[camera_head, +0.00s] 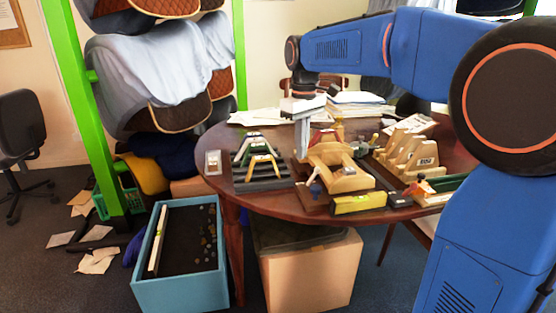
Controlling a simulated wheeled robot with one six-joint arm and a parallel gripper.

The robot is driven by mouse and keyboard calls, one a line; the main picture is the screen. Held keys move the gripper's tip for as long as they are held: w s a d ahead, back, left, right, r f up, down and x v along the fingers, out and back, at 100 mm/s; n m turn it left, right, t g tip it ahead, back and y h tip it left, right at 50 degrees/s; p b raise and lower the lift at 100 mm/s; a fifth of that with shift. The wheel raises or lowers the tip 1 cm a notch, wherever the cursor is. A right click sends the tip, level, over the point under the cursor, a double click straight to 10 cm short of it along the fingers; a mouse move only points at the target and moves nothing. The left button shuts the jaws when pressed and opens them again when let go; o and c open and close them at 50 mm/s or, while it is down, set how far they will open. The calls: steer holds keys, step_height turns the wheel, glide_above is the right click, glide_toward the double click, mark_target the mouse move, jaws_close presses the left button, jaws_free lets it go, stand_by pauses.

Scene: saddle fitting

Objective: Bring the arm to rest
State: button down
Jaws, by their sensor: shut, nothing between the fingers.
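My blue arm reaches in from the right, and its wrist bends down over the round wooden table (215,172). My gripper (302,152) points down over the middle of the table. It looks shut, with nothing seen between its fingers. Its tips are close to a wooden stand (340,178) with a red piece (325,137) on top; I cannot tell whether they touch it.
Left of my gripper, a dark stepped rack (262,184) holds colored angled pieces. A yellow level (358,203) lies at the front edge. Wooden stands (408,152) are at right, papers (355,104) behind. A blue bin (180,288) and cardboard box (310,280) stand below.

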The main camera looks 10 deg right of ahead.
steer(key=shift+m+t, duration=0.6)
steer(key=shift+m, duration=0.1)
steer(key=s, duration=0.2)
steer(key=s+d, duration=0.1)
steer(key=s, duration=0.2)
steer(key=s+d+f, duration=0.1)
steer(key=s, duration=0.2)
steer(key=shift+s+d, duration=0.1)
steer(key=shift+d, duration=0.05)
steer(key=s+d+f+m+t, duration=0.1)
steer(key=s+d+f+m, duration=0.1)
steer(key=s+f, duration=0.5)
steer(key=s+d+f+m+t, duration=0.1)
steer(key=s+f, duration=0.6)
steer(key=s, duration=0.8)
steer(key=shift+s+d+f+m+t, duration=0.2)
steer(key=shift+d+m+t, duration=0.2)
steer(key=shift+m+t, duration=0.4)
